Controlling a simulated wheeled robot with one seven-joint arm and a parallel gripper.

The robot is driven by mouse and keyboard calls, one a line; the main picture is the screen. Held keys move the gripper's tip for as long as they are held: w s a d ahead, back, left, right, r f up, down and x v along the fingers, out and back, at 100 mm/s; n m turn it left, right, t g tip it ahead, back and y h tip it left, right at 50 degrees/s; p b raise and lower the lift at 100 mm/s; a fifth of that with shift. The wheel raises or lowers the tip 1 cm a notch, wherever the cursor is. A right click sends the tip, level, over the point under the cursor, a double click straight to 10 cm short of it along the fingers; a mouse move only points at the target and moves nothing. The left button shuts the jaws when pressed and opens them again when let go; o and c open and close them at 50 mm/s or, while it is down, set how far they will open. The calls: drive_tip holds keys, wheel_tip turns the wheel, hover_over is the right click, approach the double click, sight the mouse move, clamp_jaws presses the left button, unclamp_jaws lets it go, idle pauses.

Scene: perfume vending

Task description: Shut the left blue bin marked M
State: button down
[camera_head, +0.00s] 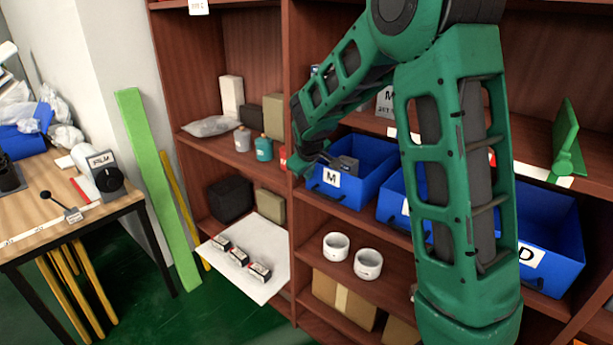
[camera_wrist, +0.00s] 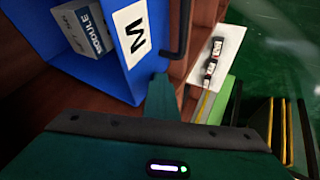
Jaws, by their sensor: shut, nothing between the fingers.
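The left blue bin marked M (camera_head: 352,192) sits at the left end of a row of blue bins on the brown shelf, with its open top showing and a dark grey box inside. Its front with the white M label faces the room. In the wrist view the bin (camera_wrist: 118,78) fills the upper left, with a box lettered MODULE (camera_wrist: 88,27) inside. My gripper (camera_head: 303,168) is at the left of the bin's front, close to the label. In the wrist view my gripper (camera_wrist: 161,98) is shut and empty beside the front panel. I cannot tell whether it touches.
My arm hides part of the middle bin (camera_head: 393,207). A bin marked D (camera_head: 560,255) stands at the right. White rings (camera_head: 368,264) sit on the shelf below. Bottles (camera_head: 264,149) stand in the left shelf bay. A white sheet (camera_head: 262,289) with small boxes lies below left.

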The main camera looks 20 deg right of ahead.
drive_tip(key=shift+d, duration=0.45)
drive_tip(key=shift+s+a, duration=0.1)
drive_tip(key=shift+a, duration=0.15)
drive_tip(key=s+a+r, duration=0.6)
drive_tip(key=s+r, duration=0.1)
drive_tip(key=r, duration=0.1)
drive_tip(key=s+d+m+g, duration=0.2)
drive_tip(key=s+d+m, duration=0.1)
drive_tip(key=s+d, duration=0.6)
drive_tip(key=s+d+f+m+g+y, duration=0.1)
drive_tip(key=s+f+m+g, duration=0.1)
drive_tip(key=s, duration=1.3)
drive_tip(key=s+d+f+m+g+y, duration=0.1)
drive_tip(key=s+m, duration=0.4)
drive_tip(key=s, duration=1)
drive_tip(key=shift+s+d+f+g+y, duration=0.2)
drive_tip(key=shift+f+g+y, duration=0.3)
drive_tip(key=shift+f+g, duration=0.35)
drive_tip(key=shift+r, duration=0.1)
